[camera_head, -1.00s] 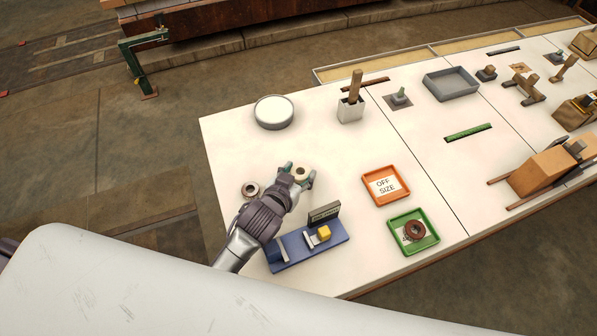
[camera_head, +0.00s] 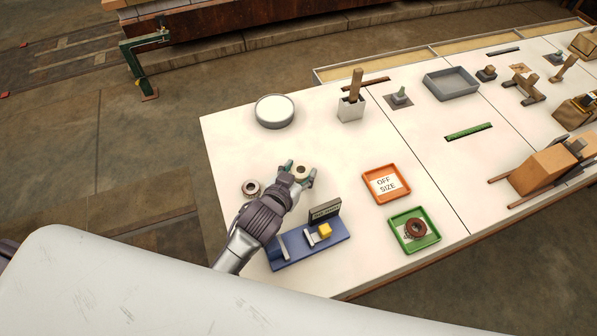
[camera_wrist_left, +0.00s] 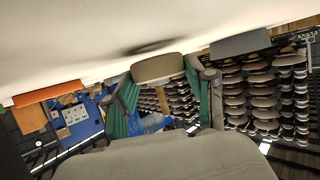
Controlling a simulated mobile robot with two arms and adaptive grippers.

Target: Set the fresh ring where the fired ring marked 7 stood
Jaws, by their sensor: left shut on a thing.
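My left gripper (camera_head: 301,174) is shut on a pale ring (camera_head: 302,170) over the left part of the white table. In the left wrist view the green fingers press on both sides of the ring (camera_wrist_left: 158,67). A dark shadow lies on the table close by it; I cannot tell whether the ring touches the table. A grey-brown ring (camera_head: 250,188) lies just left of the gripper. A dark brown ring (camera_head: 415,228) lies in the green tray (camera_head: 394,235). No mark 7 is readable on any ring. My right gripper is out of view.
A blue gauge stand (camera_head: 290,258) with a yellow block stands in front of the gripper. An orange tray (camera_head: 368,175) labelled "OFF SIZE" is to the right.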

